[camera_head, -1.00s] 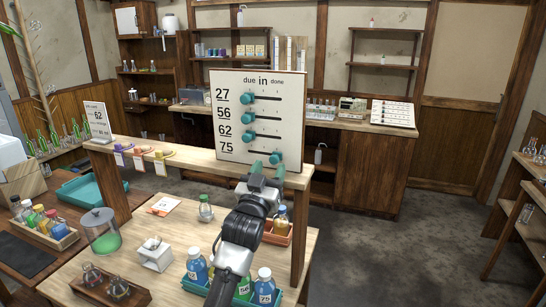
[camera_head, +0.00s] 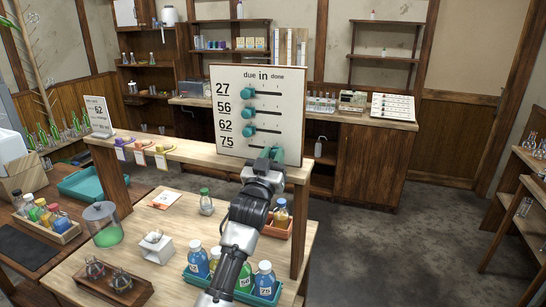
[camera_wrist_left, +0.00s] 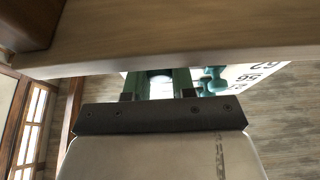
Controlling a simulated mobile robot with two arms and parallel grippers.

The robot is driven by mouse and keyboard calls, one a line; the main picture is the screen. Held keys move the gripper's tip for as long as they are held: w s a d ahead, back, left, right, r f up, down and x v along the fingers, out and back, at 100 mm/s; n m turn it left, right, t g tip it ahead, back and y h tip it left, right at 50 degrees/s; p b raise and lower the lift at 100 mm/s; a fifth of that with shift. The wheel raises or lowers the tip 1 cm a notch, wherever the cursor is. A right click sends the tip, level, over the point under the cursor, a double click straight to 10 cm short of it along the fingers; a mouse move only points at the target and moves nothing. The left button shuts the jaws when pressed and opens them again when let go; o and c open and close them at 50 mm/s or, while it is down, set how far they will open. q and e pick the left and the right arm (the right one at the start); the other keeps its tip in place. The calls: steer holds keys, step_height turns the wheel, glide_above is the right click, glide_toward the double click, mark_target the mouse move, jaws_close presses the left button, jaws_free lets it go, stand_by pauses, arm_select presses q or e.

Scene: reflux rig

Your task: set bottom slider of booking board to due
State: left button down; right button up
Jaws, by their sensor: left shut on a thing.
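The white booking board (camera_head: 292,110) stands on the wooden shelf, with rows 27, 56, 62 and 75 under "due in done". The teal knobs of the upper three rows sit toward the left of their slots. The bottom slider (camera_head: 280,153), in row 75, sits at the right, under the "done" side, partly hidden by my gripper. My left gripper (camera_head: 269,158) is shut on this knob. In the left wrist view its green fingers (camera_wrist_left: 160,84) have a rounded teal knob (camera_wrist_left: 160,74) between them, partly hidden. My right gripper is not in view.
The wooden shelf (camera_head: 190,157) runs under the board and fills the top of the left wrist view. Below stand a teal tray (camera_head: 277,298) of bottles, a white stand (camera_head: 157,248) and a green-filled jar (camera_head: 103,225). Open floor lies to the right.

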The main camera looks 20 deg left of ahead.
mark_target(250, 141)
arm_select(q)
steer(key=a, duration=0.7)
steer(key=shift+s+a, duration=0.2)
steer(key=shift+a, duration=0.1)
steer(key=shift+d, duration=0.1)
steer(key=c, duration=0.9)
jaws_free()
steer(key=shift+a, duration=0.2)
steer(key=shift+c, duration=0.2)
steer(key=shift+d, duration=0.1)
